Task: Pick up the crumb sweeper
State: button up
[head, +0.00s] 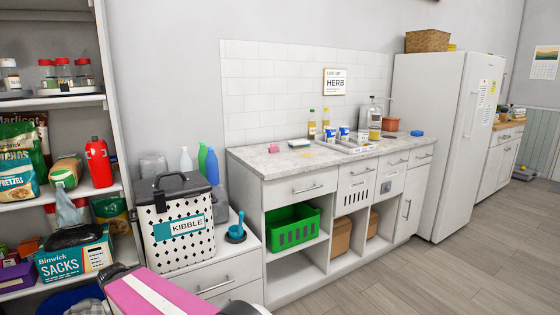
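I cannot tell for sure which thing is the crumb sweeper. A small blue item with a round dark base and an upright handle (236,232) stands on the low white cabinet, just right of the kibble bin. On the counter, a small green-and-white block (299,143) lies near the wall, with a small pink item (273,148) to its left. A flat blue item (417,133) lies at the counter's far right end. These are too small to make out well. My gripper is not in view.
The patterned kibble bin (180,247) stands on the low cabinet (235,268). The counter (262,163) holds bottles and a tray toward its right, with its front left part mostly bare. A stocked shelf (60,103) stands left, a fridge (430,140) right. Open floor (440,265) lies at the right.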

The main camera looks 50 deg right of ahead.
aim_at(302, 142)
jog(key=z, duration=2.05)
jog(key=l+u, duration=0.15)
jog(key=u, duration=0.15)
jog(key=l+u, duration=0.1)
jog(key=u, duration=0.25)
jog(key=l+u, duration=0.3)
jog(key=l, duration=0.6)
jog(key=k+l+u, duration=0.1)
jog(key=l+u, duration=0.25)
jog(key=l, duration=0.55)
